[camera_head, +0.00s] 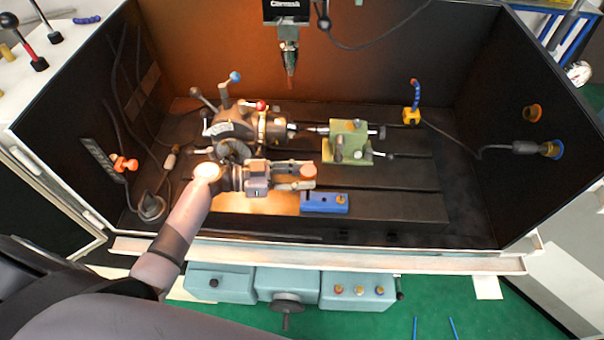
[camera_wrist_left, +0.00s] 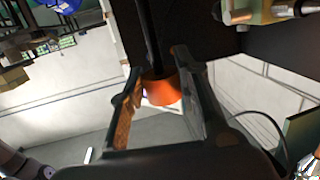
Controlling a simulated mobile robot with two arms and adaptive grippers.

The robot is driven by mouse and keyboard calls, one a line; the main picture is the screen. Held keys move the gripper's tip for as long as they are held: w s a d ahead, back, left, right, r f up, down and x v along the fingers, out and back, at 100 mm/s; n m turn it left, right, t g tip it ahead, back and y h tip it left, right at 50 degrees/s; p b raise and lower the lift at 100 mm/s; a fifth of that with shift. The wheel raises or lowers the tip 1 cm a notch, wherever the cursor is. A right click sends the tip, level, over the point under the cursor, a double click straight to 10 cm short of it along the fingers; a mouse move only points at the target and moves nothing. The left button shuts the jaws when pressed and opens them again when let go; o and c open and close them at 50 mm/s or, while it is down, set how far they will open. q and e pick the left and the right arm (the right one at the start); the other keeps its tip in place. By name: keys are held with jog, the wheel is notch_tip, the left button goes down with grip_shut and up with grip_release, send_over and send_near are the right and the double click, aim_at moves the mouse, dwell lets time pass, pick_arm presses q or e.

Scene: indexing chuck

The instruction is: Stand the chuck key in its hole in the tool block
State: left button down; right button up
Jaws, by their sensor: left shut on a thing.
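My left gripper (camera_head: 298,178) reaches in from the left and is shut on the chuck key. The key's orange part (camera_head: 308,171) shows at the fingertips in the head view. In the left wrist view the orange part (camera_wrist_left: 161,91) sits between the two fingers of my left gripper (camera_wrist_left: 158,100), with a dark rod running up from it. The blue tool block (camera_head: 322,203) lies on the machine table, just below and right of the fingertips in the head view. A small brass-coloured fitting shows at its right end. My right gripper is not in view.
The indexing chuck (camera_head: 255,125) and a green tailstock (camera_head: 347,143) stand behind my gripper. A spindle (camera_head: 289,55) hangs above. Dark walls enclose the slotted table (camera_head: 405,205), which is clear right of the block. A pale front ledge (camera_head: 400,262) runs along the near side.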

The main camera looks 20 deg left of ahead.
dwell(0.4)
pick_arm(q)
jog(key=shift+r, duration=0.1)
jog(key=shift+f+b, duration=0.6)
jog(key=shift+f, duration=1)
jog(key=c, duration=1.1)
grip_release()
jog(key=shift+a, duration=0.1)
jog(key=v, duration=1.2)
